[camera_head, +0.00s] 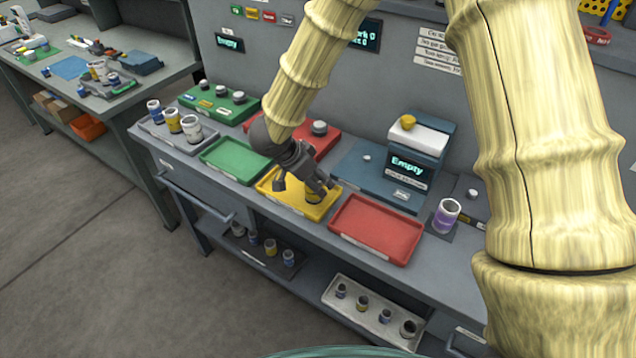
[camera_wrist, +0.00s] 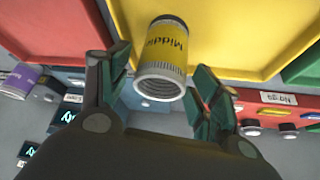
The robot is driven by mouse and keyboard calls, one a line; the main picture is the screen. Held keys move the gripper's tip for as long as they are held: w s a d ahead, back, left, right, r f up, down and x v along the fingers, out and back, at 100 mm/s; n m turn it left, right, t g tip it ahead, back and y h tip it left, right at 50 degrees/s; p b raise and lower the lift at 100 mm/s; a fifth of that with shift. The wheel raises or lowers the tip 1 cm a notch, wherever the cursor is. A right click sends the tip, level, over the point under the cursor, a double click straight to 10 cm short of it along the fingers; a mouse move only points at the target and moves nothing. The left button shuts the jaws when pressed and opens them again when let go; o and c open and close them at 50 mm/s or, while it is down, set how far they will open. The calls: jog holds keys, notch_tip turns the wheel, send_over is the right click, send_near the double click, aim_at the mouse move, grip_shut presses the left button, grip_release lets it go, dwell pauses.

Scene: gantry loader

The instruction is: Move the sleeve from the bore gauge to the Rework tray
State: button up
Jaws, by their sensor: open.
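A metal sleeve with a yellow band reading "Middle" (camera_wrist: 165,45) is in the yellow tray (camera_head: 272,200); the top view of it is partly covered by my gripper in the head view (camera_head: 313,195). My gripper (camera_head: 303,185) is open, low over the yellow tray. In the wrist view its fingers (camera_wrist: 163,80) are on either side of the sleeve, with gaps showing. A blue station with a display reading "Empty" (camera_head: 408,165) stands behind; I cannot read its name. The yellow tray's label is unreadable.
A green tray (camera_head: 235,160) lies left of the yellow one, a red tray (camera_head: 375,228) right. A purple-banded sleeve (camera_head: 446,215) stands farther right. Several sleeves stand in a grey rack (camera_head: 170,138) at the bench's left end. A red block with knobs (camera_head: 325,142) is behind my gripper.

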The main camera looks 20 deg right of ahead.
jog(key=v, duration=0.9)
jog(key=shift+b, duration=0.35)
jog(key=shift+s+r, duration=0.1)
